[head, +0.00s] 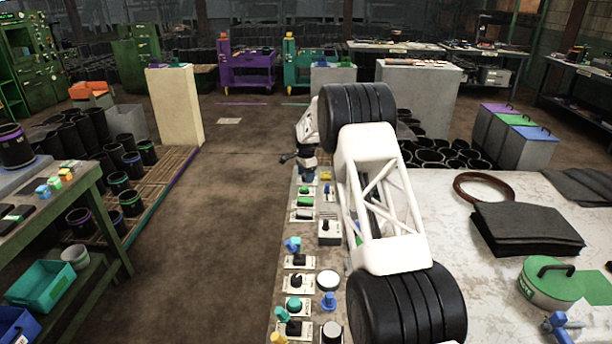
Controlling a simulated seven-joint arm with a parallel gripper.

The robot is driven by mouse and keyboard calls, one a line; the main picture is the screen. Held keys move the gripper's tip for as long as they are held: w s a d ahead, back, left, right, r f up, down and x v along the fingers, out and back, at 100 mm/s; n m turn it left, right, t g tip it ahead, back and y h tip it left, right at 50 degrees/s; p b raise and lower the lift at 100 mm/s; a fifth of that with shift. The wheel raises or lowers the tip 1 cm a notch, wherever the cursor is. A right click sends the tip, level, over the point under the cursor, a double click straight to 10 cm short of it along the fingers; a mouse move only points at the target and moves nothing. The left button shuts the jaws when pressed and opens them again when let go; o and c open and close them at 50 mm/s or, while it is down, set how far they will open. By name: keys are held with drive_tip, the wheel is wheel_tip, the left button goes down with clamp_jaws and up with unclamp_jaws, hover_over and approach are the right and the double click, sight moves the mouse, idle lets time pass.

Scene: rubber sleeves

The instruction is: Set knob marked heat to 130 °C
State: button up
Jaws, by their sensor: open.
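A row of knobs and switches on pale plates runs along the left edge of the light worktop (480,200). It includes a black knob (295,281), a teal knob (293,306), a blue knob (292,244) and another black knob (299,260). The plate markings are too small to read, so I cannot tell which knob is marked heat or its setting. My gripper (297,160) is at the far end of this row, small and partly behind my arm. It is open, and I see nothing held in it. My arm hides part of the controls.
A black sheet stack (525,228), a brown ring (483,188) and a green-lidded container (547,284) stand on the worktop to the right. A green bench (85,190) stands at left. The floor aisle (215,220) between is clear.

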drive_tip(key=shift+c, duration=0.4)
drive_tip(key=c, duration=0.8)
drive_tip(key=shift+c, duration=0.2)
